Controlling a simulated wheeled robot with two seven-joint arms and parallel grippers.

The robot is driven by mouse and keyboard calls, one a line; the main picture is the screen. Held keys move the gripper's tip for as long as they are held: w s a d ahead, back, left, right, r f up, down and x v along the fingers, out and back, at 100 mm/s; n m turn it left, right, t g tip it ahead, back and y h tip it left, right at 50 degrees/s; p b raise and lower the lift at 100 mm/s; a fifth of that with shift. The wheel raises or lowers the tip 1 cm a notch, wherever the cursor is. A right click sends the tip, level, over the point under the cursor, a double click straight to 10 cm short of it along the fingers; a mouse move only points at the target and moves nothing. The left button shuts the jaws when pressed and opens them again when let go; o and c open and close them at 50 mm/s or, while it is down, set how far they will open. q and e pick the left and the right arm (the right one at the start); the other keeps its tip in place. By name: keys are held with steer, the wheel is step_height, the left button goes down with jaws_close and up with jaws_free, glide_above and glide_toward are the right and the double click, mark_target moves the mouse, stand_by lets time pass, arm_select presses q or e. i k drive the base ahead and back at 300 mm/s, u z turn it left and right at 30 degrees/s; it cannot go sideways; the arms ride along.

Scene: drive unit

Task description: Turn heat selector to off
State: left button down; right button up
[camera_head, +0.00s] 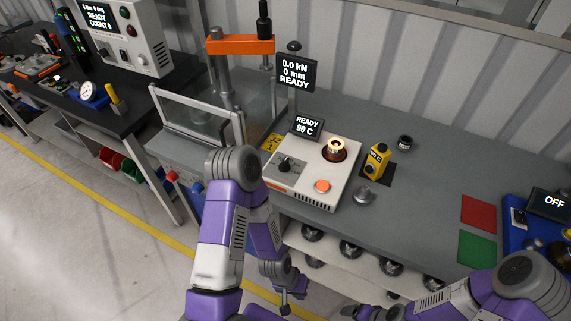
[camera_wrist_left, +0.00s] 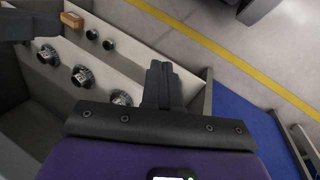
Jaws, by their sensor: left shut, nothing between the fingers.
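The heat selector (camera_head: 286,163) is a black knob on the sloped top of a white heater box (camera_head: 312,198), which stands on the grey bench. Its exact pointing direction is too small to tell. A display (camera_head: 307,126) behind it reads READY 90 C. A ring glows on the heater (camera_head: 336,146), and an orange button (camera_head: 322,186) is at the box's front right. My left gripper (camera_head: 284,307) hangs below the bench edge, apart from the box. My right gripper (camera_head: 364,312) shows only partly at the bottom.
A yellow device (camera_head: 376,161) and a metal puck (camera_head: 364,195) stand right of the heater. A press with an orange crossbar (camera_head: 240,45) and clear guard stands left. Several round metal parts lie on the shelf (camera_head: 322,246) below.

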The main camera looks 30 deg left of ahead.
mark_target(284, 167)
steer(key=k, duration=1.1)
steer(key=u, duration=1.05)
steer(key=i, duration=0.9)
steer(key=z, duration=0.25)
